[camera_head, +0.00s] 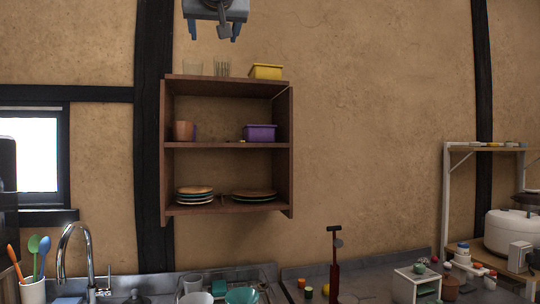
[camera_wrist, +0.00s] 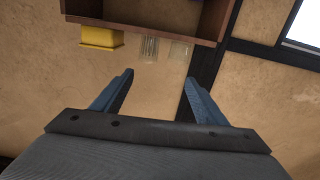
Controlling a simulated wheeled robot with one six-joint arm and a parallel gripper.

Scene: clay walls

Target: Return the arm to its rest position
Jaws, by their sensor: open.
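My gripper (camera_head: 214,24) shows at the top edge of the head view, above the wall shelf, with its fingers pointing down. In the wrist view my gripper (camera_wrist: 158,84) has its two blue fingers wide apart and nothing between them. The wooden wall shelf (camera_head: 289,150) hangs below it, and its top edge (camera_wrist: 140,33) shows in the wrist view. The rest of my arm is out of the head view.
On the shelf top stand two clear glasses (camera_head: 221,66) and a yellow container (camera_head: 266,71). A purple box (camera_head: 260,133) and stacked plates (camera_head: 195,195) sit below. A faucet (camera_head: 75,245) and a white rack (camera_head: 446,200) stand lower down. The wall right of the shelf is bare.

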